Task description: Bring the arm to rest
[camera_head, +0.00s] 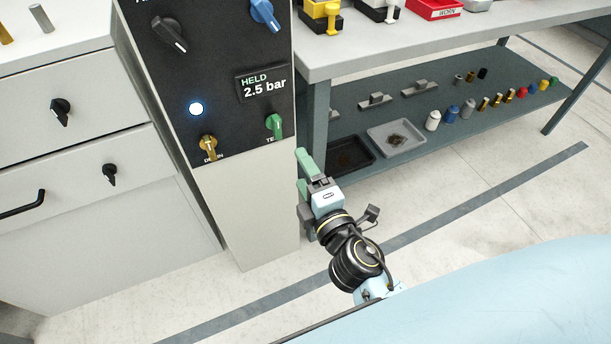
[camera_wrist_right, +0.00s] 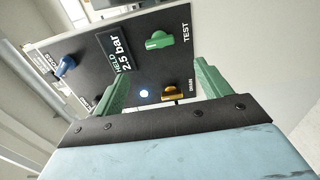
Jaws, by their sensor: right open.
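My right gripper (camera_head: 304,172) has green fingers and sits just right of the control column in the head view, below the green knob. In the right wrist view its two green fingers (camera_wrist_right: 163,92) stand wide apart with nothing between them. The black control panel (camera_head: 215,75) fills the space beyond them, with a green TEST knob (camera_wrist_right: 158,41) and a yellow DRAIN knob (camera_wrist_right: 172,92). The fingers appear clear of the knobs. The panel display (camera_head: 263,84) reads HELD 2.5 bar. My left gripper is not in view.
A white drawer cabinet (camera_head: 60,150) stands left of the column. A workbench (camera_head: 400,50) on the right has a lower shelf (camera_head: 350,105) with trays and several small parts. Floor (camera_head: 470,190) in front of the bench is clear, with a dark stripe.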

